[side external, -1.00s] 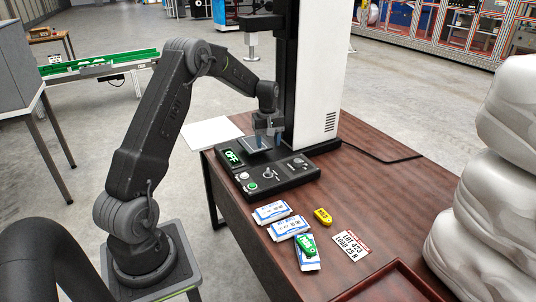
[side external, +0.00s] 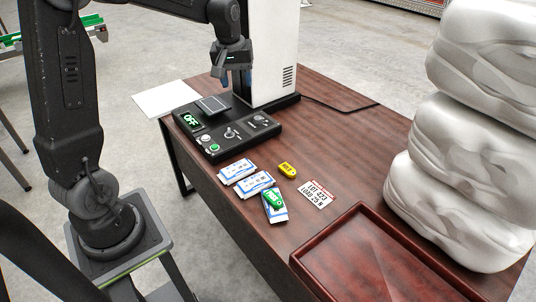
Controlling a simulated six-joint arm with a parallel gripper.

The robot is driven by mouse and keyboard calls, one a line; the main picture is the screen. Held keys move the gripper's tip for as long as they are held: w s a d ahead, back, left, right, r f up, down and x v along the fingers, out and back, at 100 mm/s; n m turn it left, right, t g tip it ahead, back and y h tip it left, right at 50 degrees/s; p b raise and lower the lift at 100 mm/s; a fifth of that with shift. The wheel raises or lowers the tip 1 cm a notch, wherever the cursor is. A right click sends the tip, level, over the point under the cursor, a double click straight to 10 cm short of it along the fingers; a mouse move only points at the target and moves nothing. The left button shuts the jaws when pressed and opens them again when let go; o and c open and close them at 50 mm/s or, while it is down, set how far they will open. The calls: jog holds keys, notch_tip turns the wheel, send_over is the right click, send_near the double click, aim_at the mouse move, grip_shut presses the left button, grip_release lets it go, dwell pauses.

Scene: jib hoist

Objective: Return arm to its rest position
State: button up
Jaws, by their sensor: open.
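My arm reaches in from the upper left. My gripper (side external: 236,80) points down beside the white tower, with its jaws open. No object shows between the fingers. It hangs above the black test machine (side external: 228,130) and appears clear of the small grey plate (side external: 212,104) on it. The machine's display (side external: 190,121) reads OFF in green.
On the brown table (side external: 330,105) lie several blue-and-white packets (side external: 238,171), a green tag (side external: 273,199), a yellow tag (side external: 287,170) and a label card (side external: 316,194). A red-brown tray (side external: 312,258) is at the front. White sacks (side external: 470,135) are stacked at right.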

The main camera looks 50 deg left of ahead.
jog(key=s+d+r+m+t, duration=0.2)
jog(key=s+d+m, duration=0.3)
jog(key=s+d, duration=0.4)
jog(key=s+d+r+m+t, duration=0.2)
jog(key=s+d+m, duration=0.3)
jog(key=s+d, duration=0.4)
jog(key=shift+s+r+h, duration=0.25)
jog(key=shift+s+h, duration=0.15)
jog(key=shift+s, duration=0.75)
